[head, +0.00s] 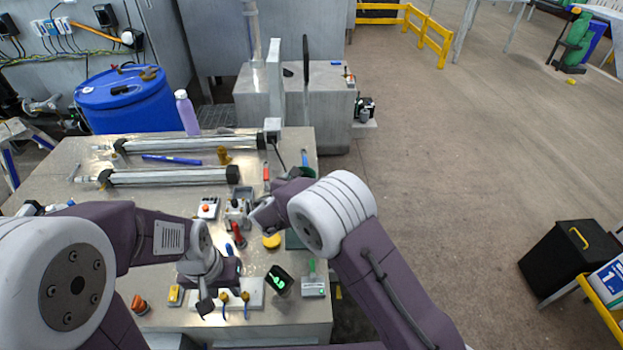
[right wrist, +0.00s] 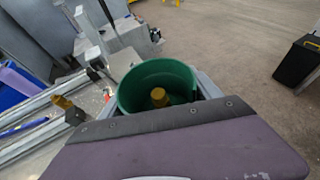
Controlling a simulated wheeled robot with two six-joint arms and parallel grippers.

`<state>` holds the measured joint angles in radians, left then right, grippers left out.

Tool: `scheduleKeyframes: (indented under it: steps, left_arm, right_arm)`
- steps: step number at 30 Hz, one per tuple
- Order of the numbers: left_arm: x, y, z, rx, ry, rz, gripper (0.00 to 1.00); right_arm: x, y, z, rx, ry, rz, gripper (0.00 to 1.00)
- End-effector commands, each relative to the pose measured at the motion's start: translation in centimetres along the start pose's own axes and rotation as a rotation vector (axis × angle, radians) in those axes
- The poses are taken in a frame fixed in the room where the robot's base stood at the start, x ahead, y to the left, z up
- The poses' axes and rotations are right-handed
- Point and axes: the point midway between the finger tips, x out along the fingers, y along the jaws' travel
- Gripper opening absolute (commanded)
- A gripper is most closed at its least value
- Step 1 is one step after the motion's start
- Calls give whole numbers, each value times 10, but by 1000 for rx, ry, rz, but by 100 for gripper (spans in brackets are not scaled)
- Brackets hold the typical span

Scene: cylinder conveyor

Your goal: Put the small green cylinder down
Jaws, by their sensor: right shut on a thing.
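The small green cylinder (right wrist: 127,93) is hollow and open at the top in the right wrist view. A yellow-brown knob-like piece (right wrist: 158,97) shows inside its rim. My right gripper (head: 293,180) is shut on the cylinder, with grey finger parts beside its wall. In the head view only a dark green bit of the cylinder (head: 307,172) shows past the gripper, near the table's right edge. Its underside is hidden, so I cannot tell whether it touches the table. My left gripper (head: 212,301) points down over the table's front; its finger gap is unclear.
Two long metal cylinders (head: 170,177) lie across the metal table (head: 60,184). A blue drum (head: 123,100) and a lilac bottle (head: 187,113) stand behind. Small tools and a yellow disc (head: 271,241) crowd the front. Open floor lies to the right, with a black bin (head: 560,262).

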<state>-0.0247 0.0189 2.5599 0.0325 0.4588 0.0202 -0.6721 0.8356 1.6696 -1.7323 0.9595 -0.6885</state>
Motion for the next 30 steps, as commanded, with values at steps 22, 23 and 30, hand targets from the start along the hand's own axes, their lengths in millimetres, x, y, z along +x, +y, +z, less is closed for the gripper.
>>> scheduleKeyframes:
  steps: [22,23,30]
  left_arm:
    - [-24,0,-2,0,0,0,36]
    - [-24,0,-2,0,0,0,36]
    - [-20,0,-2,0,0,0,36]
  right_arm:
    - [30,10,-38,3,-6,1,0]
    - [30,10,-38,3,-6,1,0]
    - [31,9,-44,1,0,0,75]
